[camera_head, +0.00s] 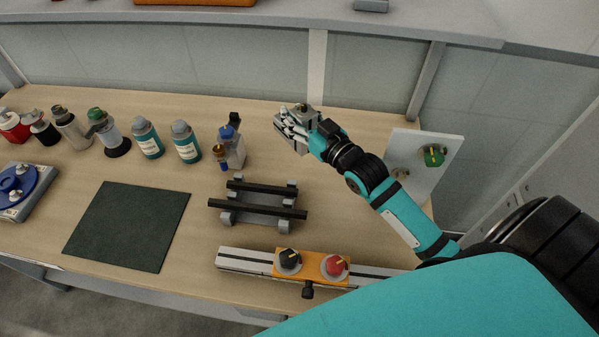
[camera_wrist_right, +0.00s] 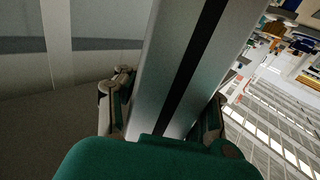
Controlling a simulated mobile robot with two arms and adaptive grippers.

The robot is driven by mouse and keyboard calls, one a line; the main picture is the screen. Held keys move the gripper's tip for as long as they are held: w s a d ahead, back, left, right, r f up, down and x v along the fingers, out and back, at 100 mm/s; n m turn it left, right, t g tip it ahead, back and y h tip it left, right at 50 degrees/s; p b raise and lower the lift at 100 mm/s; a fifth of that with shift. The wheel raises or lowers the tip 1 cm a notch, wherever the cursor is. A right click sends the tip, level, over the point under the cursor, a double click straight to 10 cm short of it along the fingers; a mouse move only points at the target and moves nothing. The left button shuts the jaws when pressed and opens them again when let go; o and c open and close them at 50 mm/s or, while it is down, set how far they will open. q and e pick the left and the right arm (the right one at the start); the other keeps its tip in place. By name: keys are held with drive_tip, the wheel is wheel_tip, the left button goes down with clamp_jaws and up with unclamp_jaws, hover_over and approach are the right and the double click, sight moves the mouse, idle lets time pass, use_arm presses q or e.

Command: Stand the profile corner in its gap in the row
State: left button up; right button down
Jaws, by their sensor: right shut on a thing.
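My right gripper (camera_head: 294,127) is over the back of the wooden table, to the right of the row of bottles. It is shut on the profile corner (camera_wrist_right: 160,70), a grey metal profile with a dark slot, which runs up between the fingers in the right wrist view. In the head view the profile corner is small and partly hidden by the gripper, so I cannot tell whether it touches the table. My left gripper is not in view.
A black-barred rack (camera_head: 258,195) and a dark green mat (camera_head: 130,228) lie in front of the row. A rail with an orange knob block (camera_head: 312,268) runs along the front. A white panel (camera_head: 425,150) stands at right. A blue round fixture (camera_head: 20,182) is at left.

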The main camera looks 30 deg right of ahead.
drive_tip(key=shift+d+f, duration=0.2)
drive_tip(key=shift+f, duration=0.3)
wheel_tip(320, 180, down, 5)
drive_tip(key=shift+d+r, duration=0.1)
drive_tip(key=shift+f, duration=0.35)
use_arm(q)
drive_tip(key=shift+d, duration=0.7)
use_arm(e)
drive_tip(key=shift+w+f, duration=0.1)
drive_tip(key=shift+f, duration=2.1)
drive_tip(key=shift+f, duration=0.6)
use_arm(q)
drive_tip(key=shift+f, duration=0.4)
use_arm(e)
drive_tip(key=c, duration=0.8)
unclamp_jaws()
drive_tip(key=shift+f, duration=0.1)
